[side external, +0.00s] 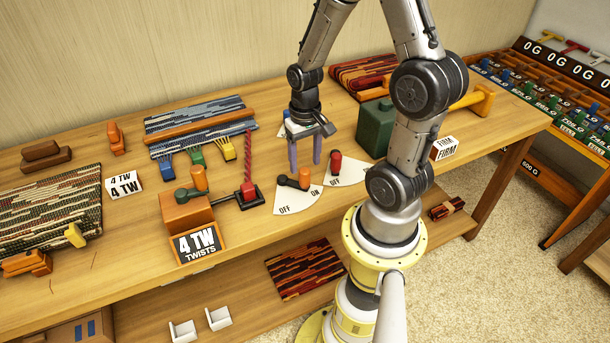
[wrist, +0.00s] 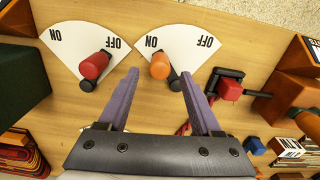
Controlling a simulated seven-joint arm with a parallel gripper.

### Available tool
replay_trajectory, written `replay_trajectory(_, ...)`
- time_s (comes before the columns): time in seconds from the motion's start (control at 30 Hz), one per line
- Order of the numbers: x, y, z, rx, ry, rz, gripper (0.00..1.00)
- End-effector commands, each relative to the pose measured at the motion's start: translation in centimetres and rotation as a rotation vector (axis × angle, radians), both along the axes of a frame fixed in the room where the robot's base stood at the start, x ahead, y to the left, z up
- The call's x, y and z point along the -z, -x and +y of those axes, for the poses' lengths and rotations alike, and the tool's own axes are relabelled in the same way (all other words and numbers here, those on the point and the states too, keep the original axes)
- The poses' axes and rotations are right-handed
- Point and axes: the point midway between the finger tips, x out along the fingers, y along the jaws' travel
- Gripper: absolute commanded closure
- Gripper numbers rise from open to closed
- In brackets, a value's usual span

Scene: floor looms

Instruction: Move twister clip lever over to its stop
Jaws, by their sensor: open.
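Two lever dials lie on the bench, each a white fan plate marked OFF and ON. The orange-knobbed lever (side external: 304,179) points toward its ON side; it also shows in the wrist view (wrist: 160,66). The red-knobbed lever (side external: 335,161) leans toward its OFF side, seen also in the wrist view (wrist: 94,66). I cannot tell for certain which is the clip lever. The twister is a black base with a red block (side external: 248,190) and a red twisted cord (side external: 248,155). My gripper (side external: 305,163) is open and empty, its purple fingers pointing down near the orange knob; in the wrist view they straddle it (wrist: 158,71).
A brown box with a green-and-orange crank (side external: 187,213) stands left of the twister. A dark green block (side external: 375,128) stands to the right. Blue, green and yellow clips (side external: 196,158) and a woven mat lie behind.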

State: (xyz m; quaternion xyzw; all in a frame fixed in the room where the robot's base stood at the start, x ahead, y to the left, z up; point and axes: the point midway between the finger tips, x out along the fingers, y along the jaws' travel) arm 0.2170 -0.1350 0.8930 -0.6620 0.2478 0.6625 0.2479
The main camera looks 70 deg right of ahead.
Motion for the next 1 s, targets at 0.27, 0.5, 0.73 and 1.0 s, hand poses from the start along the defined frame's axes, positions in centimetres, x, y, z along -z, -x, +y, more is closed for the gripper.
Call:
replay_trajectory(0.27,4.4,0.1,0.0,-0.001,-0.002,0.004,0.34)
replay_trajectory(0.5,5.6,0.0,0.0,-0.001,0.000,0.000,0.34)
replay_trajectory(0.73,5.7,0.0,0.0,-0.001,0.001,-0.001,0.34)
replay_trajectory(1.0,5.6,0.0,0.0,-0.001,0.001,-0.001,0.81)
